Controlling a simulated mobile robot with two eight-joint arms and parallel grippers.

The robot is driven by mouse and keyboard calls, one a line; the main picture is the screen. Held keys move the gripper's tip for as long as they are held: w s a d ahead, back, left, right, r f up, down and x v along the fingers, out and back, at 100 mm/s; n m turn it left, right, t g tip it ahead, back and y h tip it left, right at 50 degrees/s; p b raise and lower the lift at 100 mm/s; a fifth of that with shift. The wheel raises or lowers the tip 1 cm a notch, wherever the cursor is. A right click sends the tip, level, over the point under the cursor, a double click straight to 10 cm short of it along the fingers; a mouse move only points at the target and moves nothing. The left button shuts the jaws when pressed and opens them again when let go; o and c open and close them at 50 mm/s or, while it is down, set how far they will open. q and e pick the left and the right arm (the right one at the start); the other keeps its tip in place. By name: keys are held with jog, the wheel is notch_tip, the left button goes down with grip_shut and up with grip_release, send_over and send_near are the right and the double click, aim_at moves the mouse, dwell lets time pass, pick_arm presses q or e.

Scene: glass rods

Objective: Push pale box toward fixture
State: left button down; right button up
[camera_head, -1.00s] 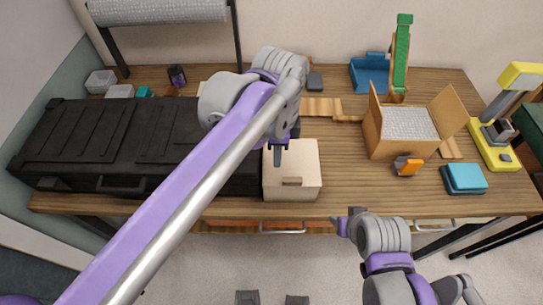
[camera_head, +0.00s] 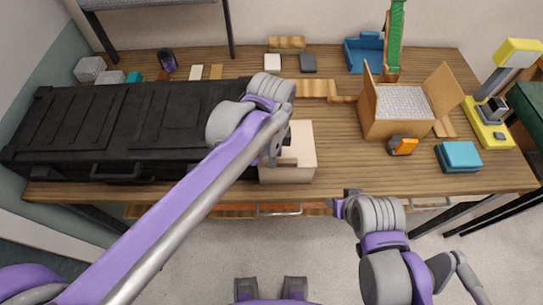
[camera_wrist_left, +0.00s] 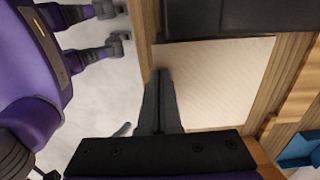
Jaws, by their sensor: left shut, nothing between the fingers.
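The pale box (camera_head: 302,140) stands near the table's front edge, just right of the long black case (camera_head: 130,125). My left gripper (camera_head: 273,163) is shut and empty at the box's front left part in the head view, where the arm hides some of the box. In the left wrist view the shut fingers (camera_wrist_left: 158,75) lie beside the edge of the pale box (camera_wrist_left: 220,75); I cannot tell whether they touch it. My right gripper (camera_head: 338,208) is in front of the table edge, apart from the box; its jaw state is unclear. I cannot tell which thing is the fixture.
Light wooden pieces (camera_head: 315,88) lie behind the box. An open cardboard box (camera_head: 385,128), an orange and grey device (camera_head: 402,146) and a teal block (camera_head: 458,155) are to the right. Bare table lies between the pale box and the cardboard box.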

aim_at(303, 165)
pick_arm(q)
jog(key=d, duration=0.8)
jog(key=shift+r, duration=0.15)
